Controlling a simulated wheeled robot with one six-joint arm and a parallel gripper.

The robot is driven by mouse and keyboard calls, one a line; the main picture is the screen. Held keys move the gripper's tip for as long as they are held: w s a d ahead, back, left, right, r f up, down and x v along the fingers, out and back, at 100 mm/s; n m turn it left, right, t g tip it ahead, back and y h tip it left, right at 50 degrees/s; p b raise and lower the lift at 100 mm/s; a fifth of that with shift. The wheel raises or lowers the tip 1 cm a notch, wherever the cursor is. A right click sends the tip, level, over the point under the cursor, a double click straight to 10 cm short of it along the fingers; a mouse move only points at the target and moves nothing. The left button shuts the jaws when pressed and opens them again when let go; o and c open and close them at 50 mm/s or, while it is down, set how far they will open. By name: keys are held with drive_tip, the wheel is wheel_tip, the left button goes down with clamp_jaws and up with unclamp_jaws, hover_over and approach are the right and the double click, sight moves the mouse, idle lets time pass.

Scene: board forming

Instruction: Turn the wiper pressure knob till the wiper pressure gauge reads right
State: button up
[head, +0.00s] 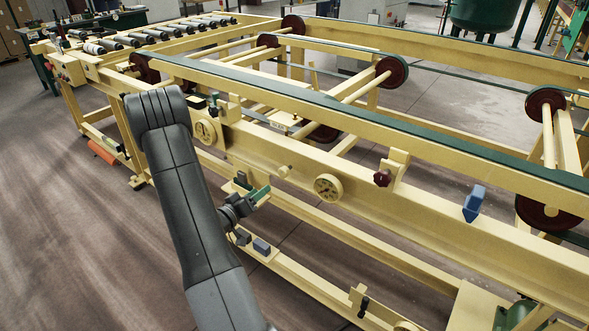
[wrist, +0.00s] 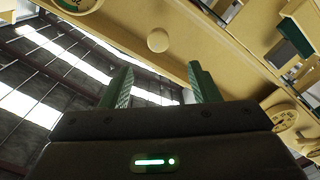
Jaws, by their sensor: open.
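My gripper (head: 254,188) is open and empty, with its green fingers in front of the long cream rail. In the wrist view my fingers (wrist: 162,82) stand apart, and a round cream knob (wrist: 158,40) lies beyond their tips, roughly between them. The fingers do not appear to touch it. The same small knob (head: 284,171) shows in the head view, right of my gripper. A round gauge (head: 327,187) sits on the rail right of the knob; another gauge (head: 205,131) sits to its left. Their labels and needle readings are too small to read.
A dark red knob (head: 382,178) on a cream bracket and a blue block-like part (head: 474,203) are farther right on the rail. A lower cream beam (head: 315,285) runs below my gripper. The floor (head: 90,240) at the left is clear.

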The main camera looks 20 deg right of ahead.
sight(282, 175)
drive_tip(key=p+x, duration=0.1)
drive_tip(key=x, duration=1.2)
drive_tip(key=shift+d+r, duration=0.1)
drive_tip(key=shift+d, duration=0.3)
drive_tip(key=c, duration=1)
